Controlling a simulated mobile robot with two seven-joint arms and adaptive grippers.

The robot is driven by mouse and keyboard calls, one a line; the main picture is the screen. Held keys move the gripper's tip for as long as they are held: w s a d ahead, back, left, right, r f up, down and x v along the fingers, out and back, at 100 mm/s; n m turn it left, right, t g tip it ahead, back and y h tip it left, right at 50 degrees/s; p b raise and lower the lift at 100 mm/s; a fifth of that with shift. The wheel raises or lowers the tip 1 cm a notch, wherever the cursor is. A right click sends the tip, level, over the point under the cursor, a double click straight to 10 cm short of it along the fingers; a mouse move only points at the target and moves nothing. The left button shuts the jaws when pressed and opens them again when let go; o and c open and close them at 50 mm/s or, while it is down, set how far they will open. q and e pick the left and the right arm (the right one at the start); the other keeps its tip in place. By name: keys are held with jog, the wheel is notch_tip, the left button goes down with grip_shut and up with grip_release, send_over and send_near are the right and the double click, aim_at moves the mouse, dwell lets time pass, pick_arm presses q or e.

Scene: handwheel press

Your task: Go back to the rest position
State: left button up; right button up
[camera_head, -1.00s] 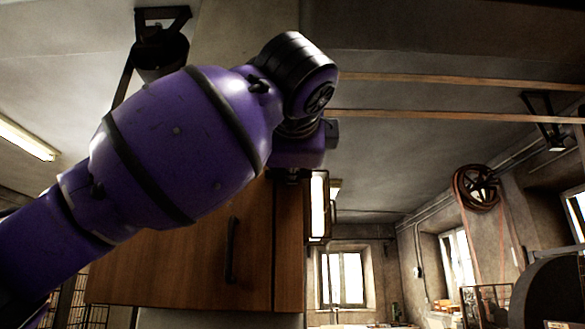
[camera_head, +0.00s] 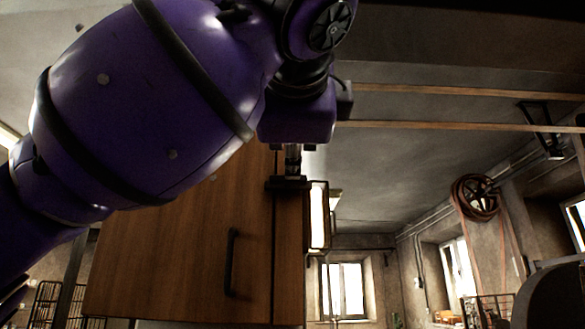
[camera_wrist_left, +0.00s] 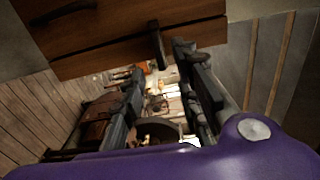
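My left arm (camera_head: 150,100), purple with black bands, fills the upper left of the head view. Its wrist (camera_head: 298,118) is in front of the upper part of a wooden cabinet (camera_head: 190,255). The left gripper (camera_head: 290,180) shows only as a small dark shape below the wrist, by the cabinet's right edge. In the left wrist view the two dark fingers of the left gripper (camera_wrist_left: 160,62) stand apart with nothing held between them. The wooden panel (camera_wrist_left: 110,55) with dark fittings lies just beyond the fingertips. My right gripper is in neither view.
The cabinet door has a dark vertical handle (camera_head: 231,262). A window (camera_head: 343,290) and a wall wheel with belts (camera_head: 476,197) are farther back. A dark rounded machine part (camera_head: 552,300) is at the lower right. Open air lies right of the cabinet.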

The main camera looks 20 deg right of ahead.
pick_arm(q)
jog(key=shift+v, duration=1.05)
jog(key=shift+f, duration=0.1)
